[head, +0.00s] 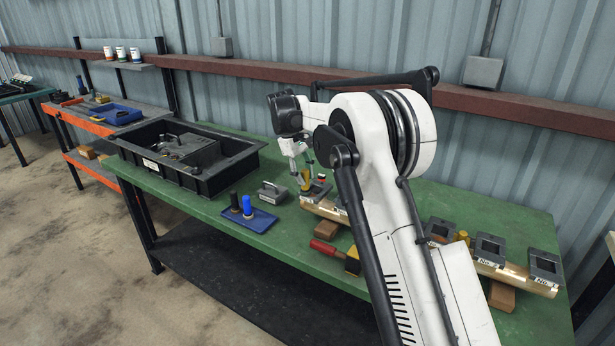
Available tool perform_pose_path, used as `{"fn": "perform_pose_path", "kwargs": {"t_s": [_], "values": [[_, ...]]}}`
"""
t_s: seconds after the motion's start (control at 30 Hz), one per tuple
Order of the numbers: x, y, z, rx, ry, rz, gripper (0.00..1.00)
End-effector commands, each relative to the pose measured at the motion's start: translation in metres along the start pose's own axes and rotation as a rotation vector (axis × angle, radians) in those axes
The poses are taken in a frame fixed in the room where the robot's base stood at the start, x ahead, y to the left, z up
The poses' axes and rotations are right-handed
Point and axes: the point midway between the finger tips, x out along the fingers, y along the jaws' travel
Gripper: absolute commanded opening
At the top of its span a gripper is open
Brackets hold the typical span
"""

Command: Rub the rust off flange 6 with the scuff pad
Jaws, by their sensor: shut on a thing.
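My gripper (300,168) is small in the head view, at the end of my arm over the green bench. It is shut on a small yellow-green piece that looks like the scuff pad (306,181). The pad is at the left end of a brass pipe (326,209), close beside a dark square flange (320,191). I cannot tell whether they touch. More square grey flanges stand on the pipe to the right, such as one at the far right (546,266). My arm hides the pipe's middle. Which flange is number 6, and any rust, cannot be made out.
A black tray (245,158) holding a grey part stands at the bench's left. A blue mat (262,221) with two small cylinders, a grey handled block (272,191) and a red-handled tool (325,247) lie near the front. Wooden blocks (326,229) support the pipe.

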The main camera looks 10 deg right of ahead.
Motion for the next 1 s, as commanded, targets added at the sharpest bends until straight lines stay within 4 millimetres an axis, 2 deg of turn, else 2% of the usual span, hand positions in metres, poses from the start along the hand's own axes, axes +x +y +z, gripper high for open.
{"fn": "perform_pose_path", "kwargs": {"t_s": [0.2, 0.37, 1.0], "values": [[-0.003, -0.003, -0.015, -0.002, 0.001, 0.000, 0.00], [-0.005, -0.004, -0.017, -0.001, 0.002, 0.000, 0.00], [0.004, 0.002, 0.010, 0.000, -0.001, 0.000, 0.00]]}}
